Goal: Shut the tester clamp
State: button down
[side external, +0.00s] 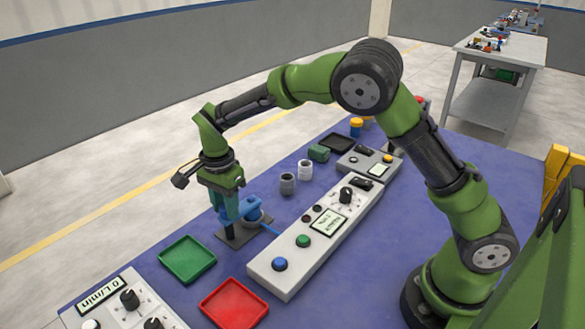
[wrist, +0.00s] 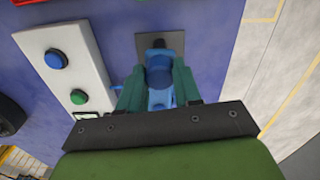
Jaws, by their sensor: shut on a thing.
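The tester clamp (side external: 252,214) is a blue fixture on a dark square base plate (side external: 240,239) on the table, beside the long white tester panel (side external: 275,262). In the wrist view, the blue clamp (wrist: 160,76) sits between my two green fingers, with a dark upright part at its far end. My gripper (wrist: 158,70) is shut on a blue part of the clamp, with a finger on each side. In the side view, my gripper (side external: 230,206) points down over the plate and partly hides the clamp. I cannot tell how far the clamp is closed.
A green tray (side external: 187,260) and a red tray (side external: 234,303) lie in front of the plate. A grey cup (side external: 287,184) and a white cup (side external: 305,170) stand behind it. Another control box (side external: 125,305) is at the front left. The blue mat is clear right of the panel.

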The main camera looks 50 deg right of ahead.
jog(key=shift+n, duration=0.6)
jog(key=c, duration=0.8)
grip_release()
jog(key=shift+r, duration=0.1)
notch_tip(320, 180, up, 17)
jog(key=shift+f, duration=0.1)
